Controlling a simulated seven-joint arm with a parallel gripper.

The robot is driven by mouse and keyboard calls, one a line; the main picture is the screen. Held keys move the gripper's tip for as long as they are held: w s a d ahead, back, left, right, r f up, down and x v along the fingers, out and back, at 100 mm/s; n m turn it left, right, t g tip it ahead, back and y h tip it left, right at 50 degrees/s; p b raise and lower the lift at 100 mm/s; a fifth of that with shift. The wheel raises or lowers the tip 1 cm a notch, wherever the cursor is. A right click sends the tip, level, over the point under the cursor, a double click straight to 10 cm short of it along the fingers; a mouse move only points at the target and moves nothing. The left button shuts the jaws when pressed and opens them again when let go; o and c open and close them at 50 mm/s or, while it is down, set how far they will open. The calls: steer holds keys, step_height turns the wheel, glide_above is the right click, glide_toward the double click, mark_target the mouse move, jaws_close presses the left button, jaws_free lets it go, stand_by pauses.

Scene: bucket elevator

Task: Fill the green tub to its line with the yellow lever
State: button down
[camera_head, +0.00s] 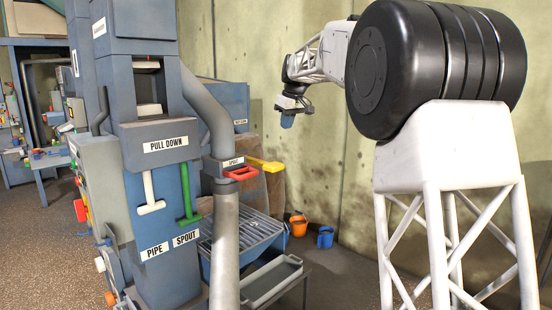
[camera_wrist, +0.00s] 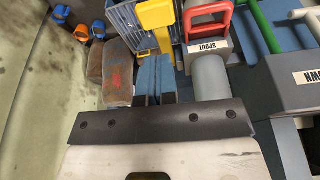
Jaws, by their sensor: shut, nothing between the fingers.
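The yellow lever (camera_head: 265,164) juts out beside the chute, behind the red-handled SPOUT part. It also shows at the top of the wrist view (camera_wrist: 156,22), just beyond my fingertips in the picture. My gripper (camera_head: 287,122) is shut and empty, raised by the back wall, with its blue fingers pointing down. The fingers (camera_wrist: 152,75) sit together in the wrist view, apart from the lever. I cannot make out a green tub in either view.
A green lever (camera_head: 187,195) and white lever (camera_head: 150,192) hang on the machine. Orange (camera_head: 298,225) and blue (camera_head: 325,237) buckets stand on the floor.

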glide_above(279, 166)
steer(key=shift+s+d+f+n, duration=0.15)
steer(key=shift+d+f+n, duration=0.1)
steer(key=shift+d+n, duration=0.2)
steer(key=x, duration=1.3)
steer(key=shift+s+d+f, duration=0.15)
steer(key=shift+s+d, duration=0.1)
steer(key=shift+s, duration=0.15)
steer(key=shift+f, duration=0.4)
steer(key=shift+f, duration=0.1)
steer(key=shift+s+d+f+t+y, duration=0.1)
steer(key=shift+f+t+y, duration=0.4)
steer(key=shift+f, duration=0.7)
steer(key=shift+s+d+f+t+y, duration=0.1)
steer(key=shift+f+t+y, duration=0.35)
steer(key=shift+f, duration=0.7)
steer(key=shift+t+y, duration=0.35)
steer(key=shift+y, duration=0.1)
steer(key=shift+w+a+f, duration=0.15)
steer(key=shift+f, duration=1.85)
